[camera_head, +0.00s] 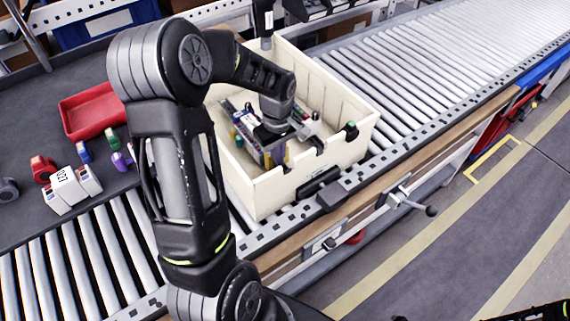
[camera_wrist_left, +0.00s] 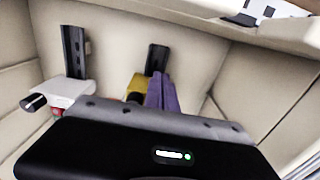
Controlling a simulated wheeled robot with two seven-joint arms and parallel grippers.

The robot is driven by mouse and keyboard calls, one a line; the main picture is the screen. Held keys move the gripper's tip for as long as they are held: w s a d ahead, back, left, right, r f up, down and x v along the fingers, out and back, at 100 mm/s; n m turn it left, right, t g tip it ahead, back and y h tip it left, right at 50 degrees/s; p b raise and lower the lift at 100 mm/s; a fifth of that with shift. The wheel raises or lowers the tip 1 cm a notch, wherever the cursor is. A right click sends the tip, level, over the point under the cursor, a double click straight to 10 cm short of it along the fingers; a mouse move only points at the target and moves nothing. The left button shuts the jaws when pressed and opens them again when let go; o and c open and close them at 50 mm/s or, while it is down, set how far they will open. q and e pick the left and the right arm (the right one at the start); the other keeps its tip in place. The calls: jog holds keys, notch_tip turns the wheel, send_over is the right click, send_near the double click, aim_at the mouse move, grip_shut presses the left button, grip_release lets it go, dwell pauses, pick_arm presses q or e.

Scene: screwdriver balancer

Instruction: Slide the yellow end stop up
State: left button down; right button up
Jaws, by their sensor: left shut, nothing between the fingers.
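The yellow end stop (camera_wrist_left: 136,84) shows in the left wrist view, at the lower end of a short black upright rail (camera_wrist_left: 156,58) against the cream bin wall. My left gripper reaches down into the cream bin (camera_head: 348,100) in the head view. In the left wrist view its purple fingers (camera_wrist_left: 163,88) are together and empty, just right of the yellow end stop and partly in front of it. I cannot tell whether they touch. The gripper body hides what lies below.
A white block (camera_wrist_left: 64,92) with a black knob sits by another black rail (camera_wrist_left: 75,50) to the left. Bin walls stand close around the gripper. A red tray (camera_head: 92,110) lies left of my arm, and a roller conveyor (camera_head: 440,70) runs to the right.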

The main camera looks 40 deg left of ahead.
pick_arm(q)
jog(key=shift+w+a, duration=0.15)
jog(key=shift+a, duration=0.35)
dwell(2.1)
jog(key=shift+d, duration=0.35)
dwell(0.7)
jog(key=shift+r, duration=0.1)
jog(key=shift+r+p, duration=0.5)
jog(key=shift+r, duration=0.4)
notch_tip(320, 180, up, 12)
jog(key=p, duration=0.7)
jog(key=shift+s+d+f+p, duration=0.15)
jog(key=shift+s+d+p, duration=0.15)
jog(key=shift+d, duration=0.1)
